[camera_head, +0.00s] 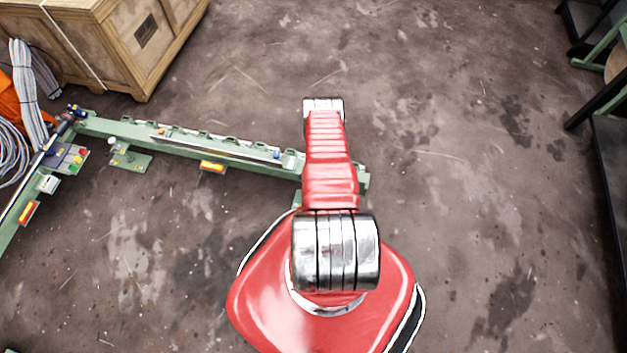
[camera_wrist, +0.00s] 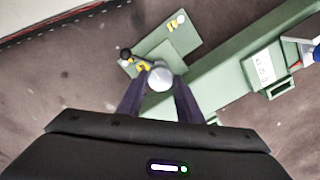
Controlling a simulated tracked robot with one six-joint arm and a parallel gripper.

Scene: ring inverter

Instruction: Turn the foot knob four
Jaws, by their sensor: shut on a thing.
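My gripper (camera_wrist: 158,88) shows in the wrist view with its two dark fingers shut on a pale round knob (camera_wrist: 160,77). The knob is at the near edge of a green foot plate (camera_wrist: 172,48) beside the green beam (camera_wrist: 225,72). The plate bears yellow fittings and a small dark piece left of the knob. The knob's lower part is hidden between the fingers. In the head view my red arm hides the gripper and the knob. I cannot tell whether the knob is turned.
In the head view the green rail (camera_head: 200,148) runs from the left to behind my arm. Another foot plate (camera_head: 130,160) stands at its left. A wooden crate (camera_head: 120,45) is at the upper left. Dark-framed furniture (camera_head: 605,150) stands at the right edge. The floor between is clear.

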